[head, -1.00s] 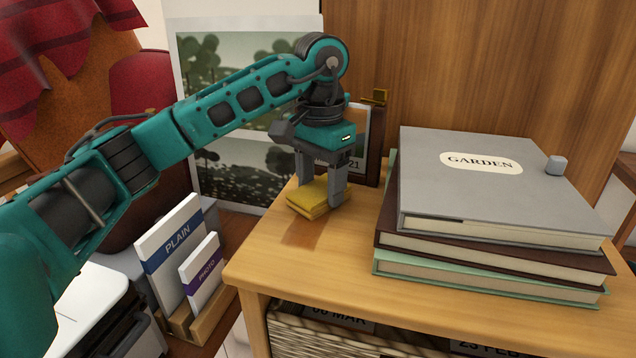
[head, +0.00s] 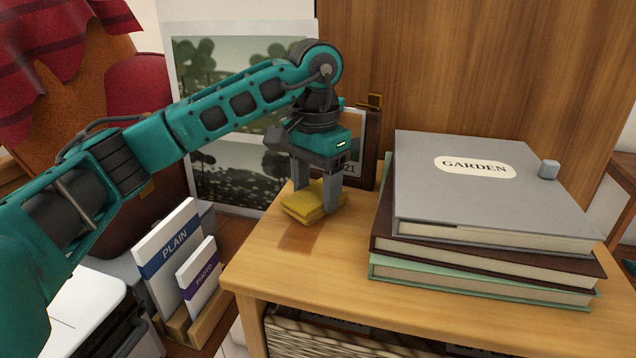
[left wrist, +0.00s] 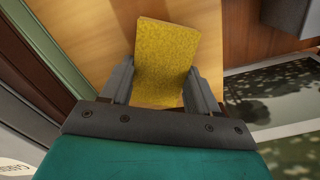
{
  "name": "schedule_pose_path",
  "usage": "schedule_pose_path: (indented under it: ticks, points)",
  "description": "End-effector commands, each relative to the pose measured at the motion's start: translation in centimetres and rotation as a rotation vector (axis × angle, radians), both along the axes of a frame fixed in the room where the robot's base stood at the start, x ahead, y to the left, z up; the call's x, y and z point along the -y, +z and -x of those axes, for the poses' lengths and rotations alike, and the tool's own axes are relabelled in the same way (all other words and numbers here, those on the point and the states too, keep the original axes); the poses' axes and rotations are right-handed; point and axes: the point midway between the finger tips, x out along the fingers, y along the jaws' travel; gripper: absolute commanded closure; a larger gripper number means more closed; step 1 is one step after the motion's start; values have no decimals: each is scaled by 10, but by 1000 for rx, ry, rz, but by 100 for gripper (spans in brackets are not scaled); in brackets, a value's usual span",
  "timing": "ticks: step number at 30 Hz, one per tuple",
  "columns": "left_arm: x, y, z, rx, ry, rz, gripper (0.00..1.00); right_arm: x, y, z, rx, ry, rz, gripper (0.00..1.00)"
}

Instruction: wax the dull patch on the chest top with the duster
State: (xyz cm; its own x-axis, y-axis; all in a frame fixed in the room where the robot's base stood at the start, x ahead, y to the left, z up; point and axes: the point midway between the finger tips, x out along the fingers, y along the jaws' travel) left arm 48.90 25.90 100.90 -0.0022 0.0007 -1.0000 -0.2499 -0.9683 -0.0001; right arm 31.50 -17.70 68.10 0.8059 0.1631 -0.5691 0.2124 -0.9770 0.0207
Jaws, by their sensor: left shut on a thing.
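The duster is a folded yellow cloth (head: 312,207) on the chest top (head: 270,268). My left gripper (head: 317,200) is shut on it from above, one finger on each side. The left wrist view also shows the duster (left wrist: 165,60) between the two fingers (left wrist: 160,88). The dull patch (head: 298,240) is a darker brown area of the wood, just in front of the duster. The duster seems to cover its far part. My right gripper is not in view.
A framed picture (head: 358,150) stands behind. Card packs (head: 170,255) stand lower left, beyond the chest's edge.

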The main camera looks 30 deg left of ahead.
Motion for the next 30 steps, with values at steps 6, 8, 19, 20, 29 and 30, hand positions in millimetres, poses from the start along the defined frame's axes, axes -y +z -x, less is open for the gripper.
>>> schedule_pose_path:
  ticks: [6, 8, 19, 20, 29, 30]
  points:
    - [3, -1, 16, 0, -2, 0, 74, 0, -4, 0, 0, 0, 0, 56]
    - [4, -1, 18, 0, -1, 0, 74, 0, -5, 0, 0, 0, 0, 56]
    - [9, -2, 38, -1, -2, 0, 74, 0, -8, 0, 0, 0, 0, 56]
    - [9, -2, 40, -1, -2, 0, 74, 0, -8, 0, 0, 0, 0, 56]
    - [12, -1, 50, -2, -2, 0, 74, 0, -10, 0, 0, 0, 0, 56]
    - [12, -1, 53, -2, -2, 0, 74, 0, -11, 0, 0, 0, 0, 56]
